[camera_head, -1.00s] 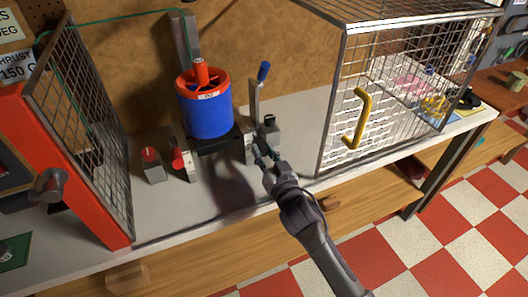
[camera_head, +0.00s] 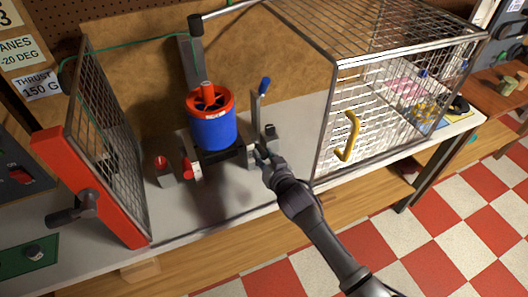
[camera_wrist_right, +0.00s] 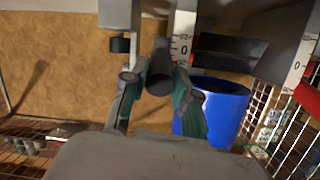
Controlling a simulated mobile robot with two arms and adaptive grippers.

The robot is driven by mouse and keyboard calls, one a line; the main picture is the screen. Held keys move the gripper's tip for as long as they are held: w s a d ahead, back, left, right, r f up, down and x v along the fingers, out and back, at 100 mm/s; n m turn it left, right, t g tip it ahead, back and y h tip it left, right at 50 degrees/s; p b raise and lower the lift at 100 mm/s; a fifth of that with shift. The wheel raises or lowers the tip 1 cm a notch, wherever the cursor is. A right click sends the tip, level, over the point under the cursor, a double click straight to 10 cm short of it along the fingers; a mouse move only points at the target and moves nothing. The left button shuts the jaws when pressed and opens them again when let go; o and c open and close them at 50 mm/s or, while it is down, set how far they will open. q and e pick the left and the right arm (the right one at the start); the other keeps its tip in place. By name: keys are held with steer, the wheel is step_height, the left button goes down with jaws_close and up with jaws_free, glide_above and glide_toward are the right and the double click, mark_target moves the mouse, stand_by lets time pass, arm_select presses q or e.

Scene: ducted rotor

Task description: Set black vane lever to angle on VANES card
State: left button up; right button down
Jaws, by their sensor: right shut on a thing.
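The VANES card (camera_head: 20,55) at the upper left of the head view reads -20 DEG. The black vane lever (camera_wrist_right: 160,68) shows in the right wrist view as a dark rounded end between the fingertips of my right gripper (camera_wrist_right: 156,84). A white scale (camera_wrist_right: 183,46) with 0 and 20 marks stands just behind it. In the head view my right gripper (camera_head: 261,156) is at the right side of the blue duct (camera_head: 212,130) and hides the lever. It is shut on the lever. The exact lever angle is hard to read.
A lever with a blue handle (camera_head: 264,86) rises behind my right gripper. A red lever (camera_head: 187,171) and a red knob (camera_head: 160,163) are left of it. A mesh cage with a yellow handle (camera_head: 348,137) stands right. A red-framed mesh panel (camera_head: 92,190) stands left.

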steer(key=shift+r, duration=0.15)
steer(key=c, duration=0.9)
jaws_free()
steer(key=shift+s, duration=0.1)
steer(key=v, duration=1.1)
steer(key=shift+s+d, duration=0.2)
steer(key=shift+s, duration=0.1)
